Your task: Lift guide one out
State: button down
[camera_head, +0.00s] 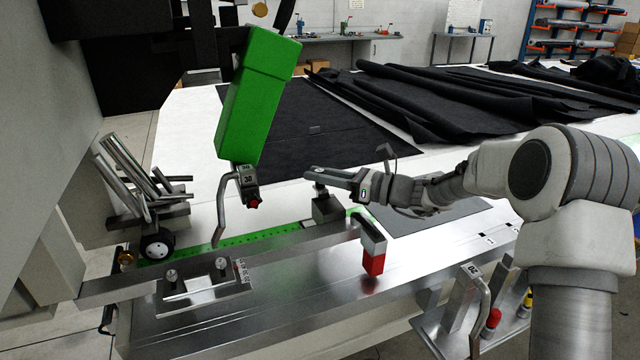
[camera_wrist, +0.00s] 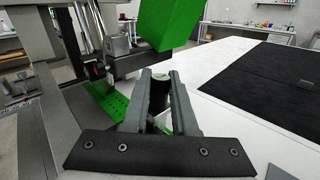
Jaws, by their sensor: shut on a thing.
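My gripper (camera_head: 314,174) reaches in from the right, level, above the steel bench. In the wrist view its two fingers (camera_wrist: 158,75) are shut around a dark rounded piece (camera_wrist: 157,92), mostly hidden between them. Just below the fingertips in the head view is a small dark grey block (camera_head: 326,208) with a short neck. I cannot tell whether the block's base touches the rail. Another guide, marked 20 (camera_head: 465,300), stands in a side rack. No label shows on the held piece.
The green head (camera_head: 258,95) hangs left of my gripper, close to it. A red-tipped bracket (camera_head: 373,255) stands in front. A holder with metal bars (camera_head: 145,185) is at left. Black fabric (camera_head: 320,130) lies on the white table behind.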

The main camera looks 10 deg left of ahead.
notch_tip(320, 180, up, 16)
jog(key=w+a+r+p, duration=0.1)
jog(key=w+p, duration=0.1)
jog(key=p, duration=0.1)
jog(key=s+d+r+p, duration=0.1)
jog(key=s+d+p, duration=0.2)
jog(key=d, duration=1)
jog(key=shift+d, duration=0.35)
jog(key=shift+s, duration=0.1)
